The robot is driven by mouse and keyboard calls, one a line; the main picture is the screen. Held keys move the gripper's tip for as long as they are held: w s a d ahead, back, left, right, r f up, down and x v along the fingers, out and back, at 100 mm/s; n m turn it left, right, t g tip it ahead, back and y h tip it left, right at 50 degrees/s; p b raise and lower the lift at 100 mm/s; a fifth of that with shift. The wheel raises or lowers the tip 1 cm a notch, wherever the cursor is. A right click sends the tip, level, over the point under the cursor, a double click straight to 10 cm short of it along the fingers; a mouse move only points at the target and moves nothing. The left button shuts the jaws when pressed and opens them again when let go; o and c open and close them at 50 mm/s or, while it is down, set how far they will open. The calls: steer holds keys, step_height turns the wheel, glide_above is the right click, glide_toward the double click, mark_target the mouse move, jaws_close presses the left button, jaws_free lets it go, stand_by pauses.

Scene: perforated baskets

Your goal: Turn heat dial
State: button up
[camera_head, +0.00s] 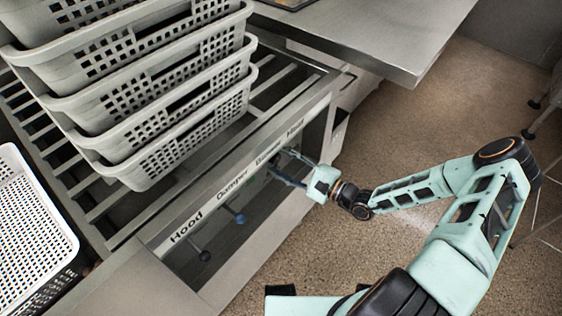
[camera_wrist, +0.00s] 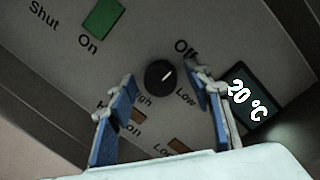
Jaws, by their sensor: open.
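The heat dial is a round black knob (camera_wrist: 161,75) with a white pointer line, on a grey panel in the wrist view. "Off", "High" and "Low" are printed around it. The pointer tilts toward the upper right, towards "Off". My gripper (camera_wrist: 160,82) is open, its two blue-padded fingers on either side of the knob in the picture; I cannot tell whether they touch it. In the head view my gripper (camera_head: 286,168) reaches into the panel recess under the "Heat" label, and the knob is not distinguishable there.
A display (camera_wrist: 249,97) reads 20 °C beside the right finger. A green switch (camera_wrist: 103,18) sits at upper left. In the head view, two dark knobbed levers, one blue-tipped (camera_head: 240,218), stand left of my gripper. Stacked grey baskets (camera_head: 150,130) stand on the slatted counter above.

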steer(key=c, duration=1.1)
steer(key=shift+m, duration=0.3)
steer(key=m+p, duration=0.1)
steer(key=m, duration=0.2)
steer(key=shift+m, duration=0.4)
steer(key=m+t, duration=0.1)
steer(key=m, duration=0.3)
steer(key=shift+w+d+m+p, duration=0.1)
steer(key=shift+m+p, duration=0.3)
steer(key=m, duration=0.4)
steer(key=shift+m+t, duration=0.3)
steer(key=shift+m, duration=0.1)
steer(key=m+p, duration=0.1)
steer(key=m, duration=0.3)
steer(key=shift+f+m+t, duration=0.1)
steer(key=shift+m+t, duration=0.2)
steer(key=shift+m, duration=0.3)
